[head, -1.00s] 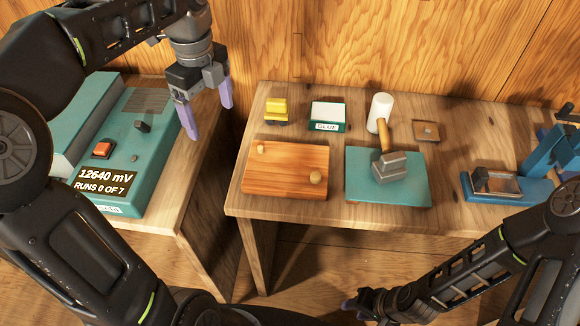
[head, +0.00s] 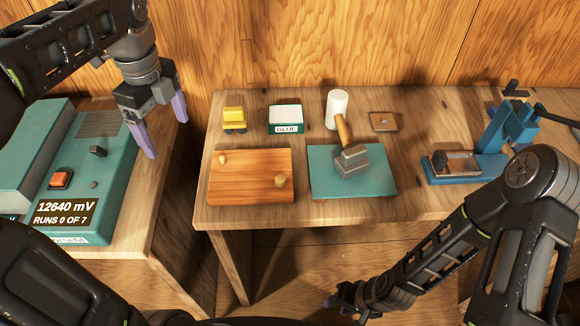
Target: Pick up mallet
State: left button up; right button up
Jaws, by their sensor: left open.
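My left gripper (head: 166,138) is open and empty, fingers pointing down, left of the bench and well away from the mallet. My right gripper (head: 346,298) is low in front of the bench, below its top; its jaws are too dark and small to read.
A wooden board (head: 250,180) with knobs, a yellow item (head: 234,116) and a glue box (head: 286,118) lie left of the mallet. A small square plate (head: 383,122) and a blue vise-like tool (head: 505,130) are right. A teal meter (head: 100,180) stands on the left table.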

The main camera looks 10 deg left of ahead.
aim_at(337, 100)
jog(key=i+l, duration=0.1)
jog(key=l, duration=0.3)
jog(key=i+l+z, duration=0.1)
jog(key=l, duration=0.3)
jog(key=i+l, duration=0.15)
jog(key=l, duration=0.25)
jog(key=i+l+z, duration=0.1)
jog(key=l, duration=0.3)
